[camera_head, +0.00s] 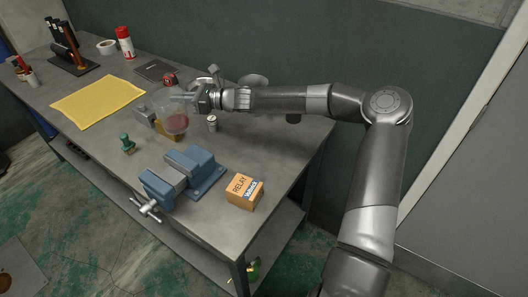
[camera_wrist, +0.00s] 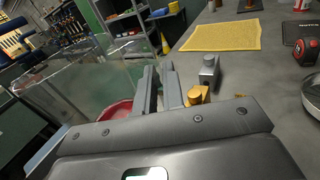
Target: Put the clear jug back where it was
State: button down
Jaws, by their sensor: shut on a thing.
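The clear jug (camera_head: 163,104) is see-through, with red liquid (camera_head: 176,123) low in it. My gripper (camera_head: 182,97) is shut on the jug, over the left-middle part of the workbench (camera_head: 110,115). In the wrist view the jug (camera_wrist: 75,80) fills the left side, beside my gripper's fingers (camera_wrist: 160,88), and the red shows low behind them. The jug seems raised above the bench, but its base and exact tilt are hard to make out.
A grey and brass fitting (camera_wrist: 208,72) stands close to the jug. A blue vise (camera_head: 185,175), an orange relay box (camera_head: 244,191) and a green knobbed piece (camera_head: 128,144) are nearer the front. A yellow cloth (camera_head: 98,101) lies left, with bare bench around it.

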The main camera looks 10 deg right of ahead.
jog(key=s+d+m+t, duration=0.1)
jog(key=d+m+t, duration=0.1)
jog(key=d, duration=1.5)
jog(key=s+d+f+m+t+h, duration=0.25)
jog(key=s+d, duration=0.25)
jog(key=d, duration=0.6)
jog(key=s+d+f+m+t+h, duration=0.1)
jog(key=s+d+m+t+h, duration=0.25)
jog(key=d, duration=0.75)
jog(key=w+a+f, duration=0.1)
jog(key=a+f, duration=0.1)
jog(key=a, duration=0.1)
jog(key=w+a+f+n, duration=0.1)
jog(key=w+a+f, duration=0.1)
jog(key=a, duration=0.1)
jog(key=w+a+f+n+y, duration=0.1)
jog(key=w+a+f, duration=0.1)
jog(key=a, duration=0.1)
jog(key=shift+a+f, duration=0.1)
jog(key=shift+f, duration=0.05)
jog(key=shift+a+f, duration=0.1)
jog(key=shift+f, duration=0.25)
notch_tip(320, 180, down, 3)
jog(key=shift+f, duration=0.2)
jog(key=c, duration=1.5)
grip_release()
jog(key=shift+c, duration=0.2)
